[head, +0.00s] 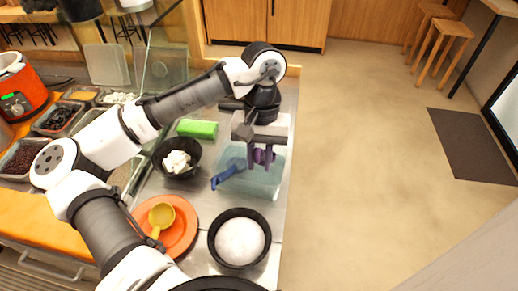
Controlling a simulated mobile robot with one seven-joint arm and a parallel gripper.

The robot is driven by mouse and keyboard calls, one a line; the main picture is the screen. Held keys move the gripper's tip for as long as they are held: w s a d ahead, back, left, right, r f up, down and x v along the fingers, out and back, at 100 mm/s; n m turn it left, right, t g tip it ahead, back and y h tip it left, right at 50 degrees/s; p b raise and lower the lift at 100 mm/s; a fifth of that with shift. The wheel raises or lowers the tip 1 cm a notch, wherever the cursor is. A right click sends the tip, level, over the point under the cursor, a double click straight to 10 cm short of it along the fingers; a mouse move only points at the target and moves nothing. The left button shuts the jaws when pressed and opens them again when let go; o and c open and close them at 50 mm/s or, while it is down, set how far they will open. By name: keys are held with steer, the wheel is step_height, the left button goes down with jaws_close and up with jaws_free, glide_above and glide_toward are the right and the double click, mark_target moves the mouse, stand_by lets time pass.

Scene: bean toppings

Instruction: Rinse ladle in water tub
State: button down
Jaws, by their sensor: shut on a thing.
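The water tub (262,188) is a clear, pale blue-green container on the steel counter. My gripper (261,158) points down over the far part of the tub. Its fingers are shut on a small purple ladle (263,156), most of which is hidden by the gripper. I cannot tell whether the purple ladle touches the water. A blue ladle (225,176) lies slanted at the tub's left side, its handle sticking out over the rim.
A black bowl with white chunks (177,158) and a green block (198,128) stand left of the tub. In front are an orange plate (181,236) with a yellow ladle (161,217) and a black bowl of white contents (239,240). A glass screen (165,65) stands behind.

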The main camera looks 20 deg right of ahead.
step_height(320, 180, down, 7)
steer(key=s+t+h+b, duration=0.1)
steer(key=b, duration=0.6)
steer(key=shift+s+a+t, duration=0.15)
steer(key=shift+a+t, duration=0.15)
steer(key=shift+a, duration=0.1)
steer(key=shift+f, duration=0.1)
